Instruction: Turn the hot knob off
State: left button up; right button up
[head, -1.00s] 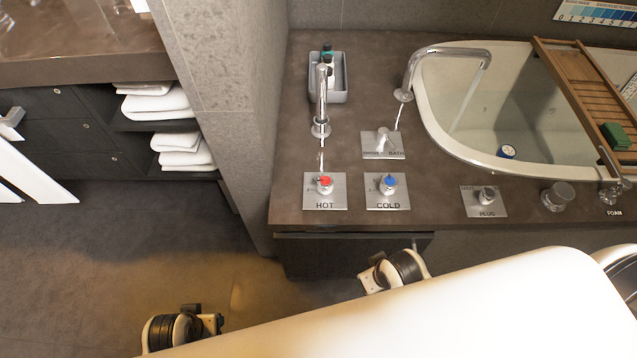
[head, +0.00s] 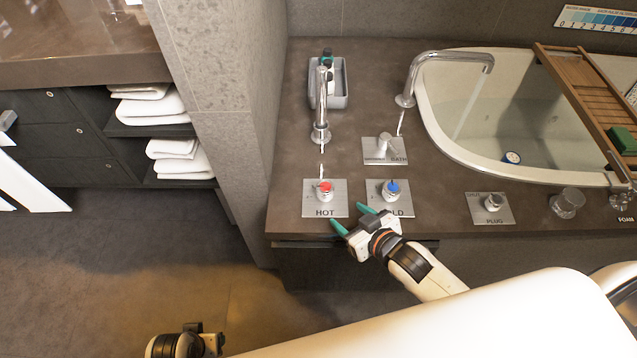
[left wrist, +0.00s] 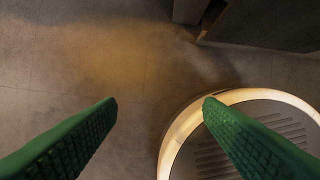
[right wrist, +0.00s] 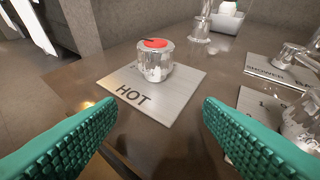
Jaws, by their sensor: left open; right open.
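The hot knob (head: 325,190), clear with a red cap, stands on a metal plate marked HOT (head: 325,209) near the counter's front edge. It also shows in the right wrist view (right wrist: 154,62), ahead of and between the fingers, not touched. My right gripper (head: 350,219) is open and empty at the counter edge, just in front of and to the right of the hot plate. It partly covers the cold plate (head: 398,201). My left gripper is low at the bottom left in the head view; the left wrist view shows its green fingers (left wrist: 158,103) open and empty over the floor.
The blue-capped cold knob (head: 391,188) is right of the hot knob. A faucet (head: 320,100) stands behind the hot knob. A shower-bath lever plate (head: 386,150), plug plate (head: 490,208) and bathtub (head: 450,140) lie to the right. A grey wall (head: 215,110) rises to the left.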

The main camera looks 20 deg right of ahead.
aim_at(318, 184)
jog(key=w+y, duration=0.1)
jog(key=w+n+t+y, duration=0.1)
jog(key=y, duration=0.1)
jog(key=shift+w+d+f+n+t, duration=0.1)
jog(key=shift+d+f+n+t, duration=0.1)
jog(key=shift+d+n+t, duration=0.1)
jog(key=n+y, duration=0.1)
jog(key=d+y, duration=0.1)
jog(key=y, duration=0.1)
jog(key=d+r+n+y, duration=0.1)
jog(key=y, duration=0.1)
jog(key=shift+s+d+n, duration=0.15)
jog(key=shift+s+n, duration=0.05)
jog(key=shift+n, duration=0.1)
jog(key=b+x, duration=0.1)
jog(key=x, duration=1)
jog(key=shift+w+a+r, duration=0.1)
jog(key=shift+w+a, duration=0.15)
jog(key=shift+w, duration=0.1)
pick_arm(q)
notch_tip(318, 184, down, 10)
jog(key=s, duration=0.2)
jog(key=shift+a+r, duration=0.15)
jog(key=shift+r, duration=0.1)
pick_arm(e)
jog(key=c, duration=1)
